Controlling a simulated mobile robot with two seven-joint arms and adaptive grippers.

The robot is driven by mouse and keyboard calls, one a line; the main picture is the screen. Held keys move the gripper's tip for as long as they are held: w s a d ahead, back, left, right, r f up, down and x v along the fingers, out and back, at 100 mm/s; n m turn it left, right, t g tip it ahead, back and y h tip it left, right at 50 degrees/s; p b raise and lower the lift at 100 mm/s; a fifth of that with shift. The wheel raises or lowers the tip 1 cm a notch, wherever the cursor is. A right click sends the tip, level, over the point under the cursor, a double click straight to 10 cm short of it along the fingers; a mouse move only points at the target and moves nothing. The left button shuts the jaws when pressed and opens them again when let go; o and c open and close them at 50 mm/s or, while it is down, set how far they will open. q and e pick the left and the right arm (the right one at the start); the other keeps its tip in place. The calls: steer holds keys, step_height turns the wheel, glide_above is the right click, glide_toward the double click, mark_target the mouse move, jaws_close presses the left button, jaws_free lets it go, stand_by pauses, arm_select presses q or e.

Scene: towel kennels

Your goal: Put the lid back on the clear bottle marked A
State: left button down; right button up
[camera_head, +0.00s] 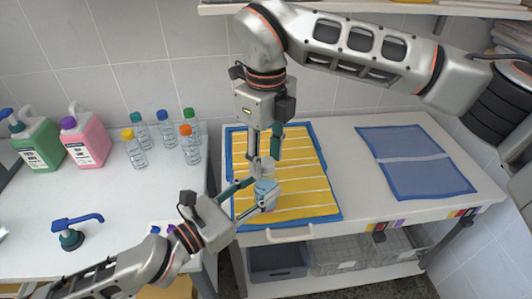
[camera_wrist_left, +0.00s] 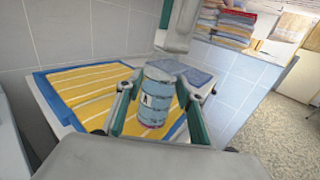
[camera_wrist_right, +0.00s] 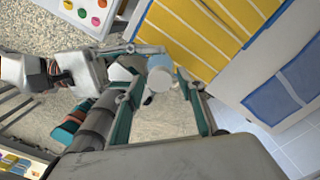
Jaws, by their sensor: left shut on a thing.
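My left gripper (camera_head: 262,190) is shut around a pale blue-and-white labelled bottle (camera_wrist_left: 156,98), held upright above the striped yellow towel. The bottle also shows in the head view (camera_head: 266,187); its letter is too small to read. My right gripper (camera_head: 266,156) points down from above, its fingers apart on either side of a whitish round piece (camera_wrist_right: 158,84) at the bottle's top. That piece looks like a lid or the bottle's neck; I cannot tell which, nor whether it is seated. The fingers seem spread, with small gaps beside it.
The yellow towel (camera_head: 310,190) lies on a blue mat. A blue mat (camera_head: 415,165) lies right; bare table between.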

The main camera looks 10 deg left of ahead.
jaws_close()
steer(key=shift+o, duration=0.7)
jaws_free()
step_height(320, 180, up, 12)
stand_by(0.4)
